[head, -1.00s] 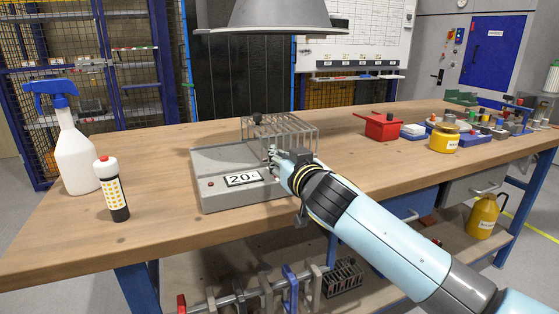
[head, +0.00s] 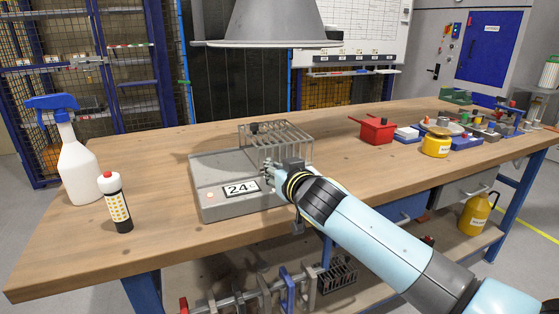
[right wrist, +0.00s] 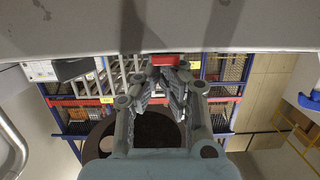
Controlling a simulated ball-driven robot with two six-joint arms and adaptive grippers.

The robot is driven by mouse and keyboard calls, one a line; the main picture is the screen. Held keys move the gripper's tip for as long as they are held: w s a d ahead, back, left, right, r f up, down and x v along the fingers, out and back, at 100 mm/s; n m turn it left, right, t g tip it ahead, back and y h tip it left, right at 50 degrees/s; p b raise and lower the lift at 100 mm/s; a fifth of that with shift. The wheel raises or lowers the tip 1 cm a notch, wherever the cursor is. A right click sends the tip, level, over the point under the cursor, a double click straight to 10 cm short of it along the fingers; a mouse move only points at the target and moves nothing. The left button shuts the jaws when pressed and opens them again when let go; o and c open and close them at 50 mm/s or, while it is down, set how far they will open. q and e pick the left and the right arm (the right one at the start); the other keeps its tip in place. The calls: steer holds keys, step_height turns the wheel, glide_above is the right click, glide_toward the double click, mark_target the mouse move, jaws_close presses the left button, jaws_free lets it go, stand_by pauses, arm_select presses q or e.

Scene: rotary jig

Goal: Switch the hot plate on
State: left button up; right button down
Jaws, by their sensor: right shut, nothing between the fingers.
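The hot plate (head: 235,209) is a grey box on the workbench, left of the middle in the head view. My right gripper (head: 268,170) is at the right part of the hot plate's front and hides that part. In the right wrist view the fingers (right wrist: 166,78) are shut and empty, and a small red piece (right wrist: 165,60) shows at their tips. My left gripper is out of view.
A spray bottle (head: 76,165) and a dotted cylinder (head: 116,205) stand left on the wooden bench (head: 150,235). A grey hood (head: 273,22) hangs above. A red box (head: 376,130) and a yellow pot (head: 436,144) are at right. The bench between the cylinder and hot plate is clear.

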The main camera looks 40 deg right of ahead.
mark_target(268, 146)
steer(key=r+p, duration=0.2)
steer(key=r, duration=0.1)
steer(key=r+p, duration=0.1)
steer(key=shift+w+d+r+p, duration=0.1)
steer(key=shift+w+r+p, duration=0.25)
steer(key=shift+w, duration=0.05)
steer(key=r+v, duration=0.1)
steer(key=v, duration=0.8)
steer(key=shift+s+r, duration=0.25)
steer(key=shift+r, duration=0.05)
steer(key=s+a+f+n+g+y, duration=0.1)
steer(key=s+a+f+g, duration=0.25)
steer(key=s, duration=0.55)
steer(key=s+a+f+n+g+y, duration=0.1)
steer(key=s+a+f+n+g, duration=0.15)
steer(key=s+g, duration=0.45)
steer(key=s+a+f+g+y, duration=0.15)
steer(key=s+f, duration=0.25)
steer(key=s, duration=0.7)
step_height(268, 146, down, 28)
steer(key=s+d+g+b, duration=0.1)
steer(key=s+d+b, duration=0.1)
steer(key=b, duration=0.1)
steer(key=s+d+f+g+b, duration=0.1)
steer(key=s+f+b, duration=0.1)
steer(key=s+f, duration=1.6)
steer(key=shift+s+d+g, duration=0.15)
steer(key=shift+s+g, duration=0.1)
steer(key=shift+g, duration=0.05)
